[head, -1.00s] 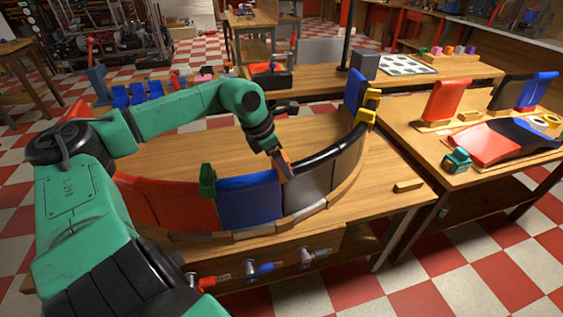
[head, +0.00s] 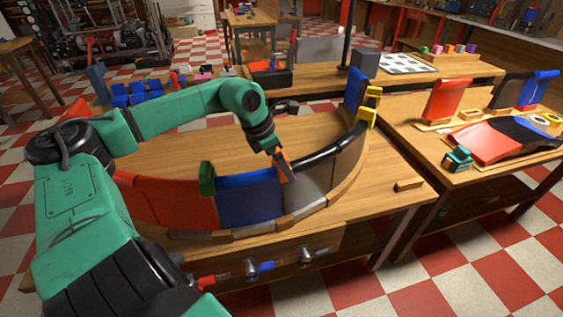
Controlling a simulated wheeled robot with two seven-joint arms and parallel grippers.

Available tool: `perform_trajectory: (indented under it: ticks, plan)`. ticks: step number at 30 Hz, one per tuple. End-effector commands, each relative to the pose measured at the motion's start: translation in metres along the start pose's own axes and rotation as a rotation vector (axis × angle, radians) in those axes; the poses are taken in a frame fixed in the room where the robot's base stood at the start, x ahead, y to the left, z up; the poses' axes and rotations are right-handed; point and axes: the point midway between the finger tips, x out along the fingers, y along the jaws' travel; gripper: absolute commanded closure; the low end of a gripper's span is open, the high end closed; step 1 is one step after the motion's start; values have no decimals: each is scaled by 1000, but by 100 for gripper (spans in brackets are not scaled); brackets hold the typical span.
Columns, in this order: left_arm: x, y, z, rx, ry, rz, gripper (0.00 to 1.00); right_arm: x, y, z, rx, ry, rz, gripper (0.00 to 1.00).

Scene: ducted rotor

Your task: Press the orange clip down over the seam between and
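The orange clip (head: 283,160) is at the end of my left gripper (head: 285,167), at the top of the seam between the blue panel (head: 249,199) and the dark grey panel (head: 310,183). My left gripper seems shut on the clip; its fingers are small and partly hidden. I cannot tell whether the clip is fully seated. A green clip (head: 207,179) sits over the seam between the red panel (head: 170,203) and the blue panel. My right gripper is not in view.
The panels stand in a curved wooden base (head: 252,229) on the wooden table (head: 180,150). A black curved strip (head: 330,151) runs along the grey panel's top. A small wooden block (head: 408,185) lies to the right. A side table holds more panels and a teal clamp (head: 457,159).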

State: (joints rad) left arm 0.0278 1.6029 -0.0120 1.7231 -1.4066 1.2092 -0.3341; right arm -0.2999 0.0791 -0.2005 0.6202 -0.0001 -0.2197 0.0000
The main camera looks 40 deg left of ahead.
Motion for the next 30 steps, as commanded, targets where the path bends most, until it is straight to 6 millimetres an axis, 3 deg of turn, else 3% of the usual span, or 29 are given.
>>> perform_trajectory:
  ticks: [5,16,24,30]
  plan:
    - [-1,1,0,0,-3,1,0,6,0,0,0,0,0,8]
    - [-24,0,-1,1,-7,1,0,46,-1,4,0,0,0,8]
    - [-100,1,1,-2,-2,4,0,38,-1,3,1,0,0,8]
    - [-140,0,1,0,0,2,0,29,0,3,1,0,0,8]
